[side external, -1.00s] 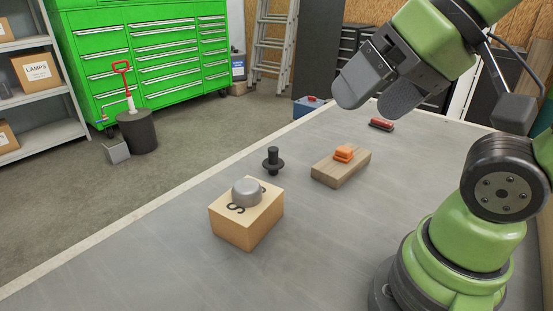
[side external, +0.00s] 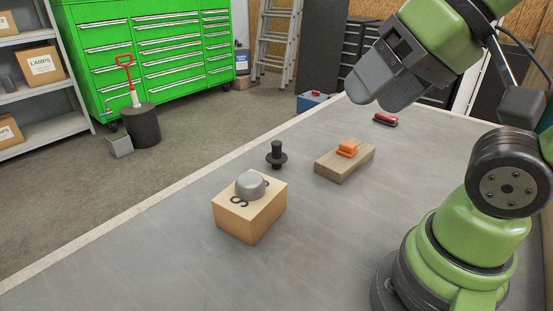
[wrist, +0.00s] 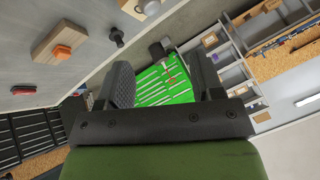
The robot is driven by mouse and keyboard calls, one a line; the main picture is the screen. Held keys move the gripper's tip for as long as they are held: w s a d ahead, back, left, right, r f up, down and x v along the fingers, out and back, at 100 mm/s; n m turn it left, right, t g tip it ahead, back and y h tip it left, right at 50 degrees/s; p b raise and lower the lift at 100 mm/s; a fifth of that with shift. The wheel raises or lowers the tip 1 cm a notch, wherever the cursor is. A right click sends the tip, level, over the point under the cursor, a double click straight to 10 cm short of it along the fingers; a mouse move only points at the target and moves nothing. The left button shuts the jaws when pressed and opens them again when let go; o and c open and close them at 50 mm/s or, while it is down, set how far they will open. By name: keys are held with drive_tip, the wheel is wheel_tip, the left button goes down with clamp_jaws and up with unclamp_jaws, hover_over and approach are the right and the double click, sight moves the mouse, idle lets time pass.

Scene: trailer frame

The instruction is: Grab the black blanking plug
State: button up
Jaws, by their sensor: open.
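A wooden box (side external: 250,215) with a grey dome on top stands in front of the plug. A wooden block (side external: 345,168) carries an orange piece (side external: 347,148). A red-and-black item (side external: 385,119) lies farther back. The table's front (side external: 160,265) is clear.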

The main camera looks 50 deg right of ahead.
drive_tip(key=shift+w, duration=0.1)
drive_tip(key=m+g+h, duration=0.3)
drive_tip(key=h, duration=0.1)
hover_over(277, 143)
drive_tip(key=s+a, duration=0.4)
drive_tip(key=s, duration=0.1)
wheel_tip(277, 143, down, 11)
drive_tip(key=shift+g+h, duration=0.3)
drive_tip(key=shift+h, duration=0.1)
drive_tip(key=x, duration=0.7)
drive_tip(key=d+x, duration=0.1)
drive_tip(key=x, duration=0.3)
drive_tip(key=shift+r, duration=0.15)
drive_tip(key=x, duration=0.2)
drive_tip(key=a+x, duration=0.1)
drive_tip(key=x, duration=0.1)
drive_tip(key=shift+d+f, duration=0.1)
drive_tip(key=shift+f, duration=0.4)
drive_tip(key=shift+w+d+f, duration=0.1)
drive_tip(key=shift+w+f, duration=0.15)
drive_tip(key=shift+f, duration=0.25)
drive_tip(key=c, duration=1)
